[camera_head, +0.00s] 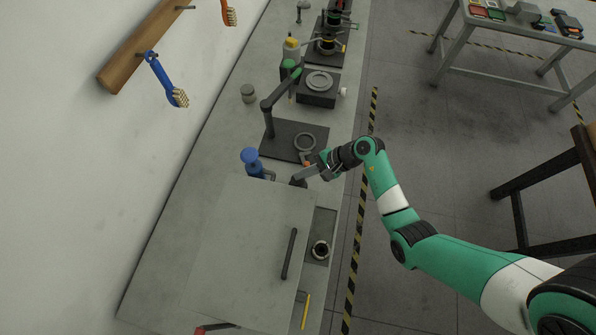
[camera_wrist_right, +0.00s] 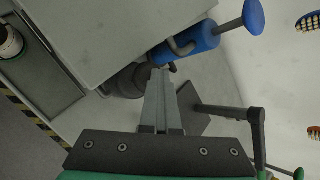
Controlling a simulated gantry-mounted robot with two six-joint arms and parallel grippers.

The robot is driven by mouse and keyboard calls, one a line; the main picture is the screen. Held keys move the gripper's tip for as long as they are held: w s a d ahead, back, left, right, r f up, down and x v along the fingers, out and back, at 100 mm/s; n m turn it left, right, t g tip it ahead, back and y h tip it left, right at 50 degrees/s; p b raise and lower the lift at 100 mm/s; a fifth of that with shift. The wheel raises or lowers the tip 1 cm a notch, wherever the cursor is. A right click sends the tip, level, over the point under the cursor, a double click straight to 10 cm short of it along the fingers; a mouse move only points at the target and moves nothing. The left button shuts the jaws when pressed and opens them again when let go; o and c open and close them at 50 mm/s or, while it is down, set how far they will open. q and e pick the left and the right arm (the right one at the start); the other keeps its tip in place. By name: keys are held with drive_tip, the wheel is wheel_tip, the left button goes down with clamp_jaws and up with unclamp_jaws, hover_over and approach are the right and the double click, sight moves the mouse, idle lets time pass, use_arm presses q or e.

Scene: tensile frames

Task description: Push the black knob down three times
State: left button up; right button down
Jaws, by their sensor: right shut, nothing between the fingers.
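The black knob (camera_head: 298,182) is a dark rounded piece at the far edge of the large grey box, partly hidden by my gripper. In the right wrist view a dark round body (camera_wrist_right: 128,80) beside the box looks like the same knob. My right gripper (camera_head: 297,177) reaches in from the right with its fingers at the knob. In the right wrist view its fingers (camera_wrist_right: 161,72) are together and empty, their tips overlapping the edge of the dark body. I cannot tell whether they touch it. My left gripper is not in view.
The grey box (camera_head: 235,245) with a black handle fills the near bench. A blue plunger-like part (camera_head: 251,160) stands close to the fingers. A black stand (camera_head: 268,112) with a lever arm is just beyond.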

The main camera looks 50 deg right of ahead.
drive_tip(key=shift+r+p, duration=0.45)
drive_tip(key=shift+r, duration=0.3)
wheel_tip(320, 180, up, 6)
drive_tip(key=p, duration=0.5)
idle(2.1)
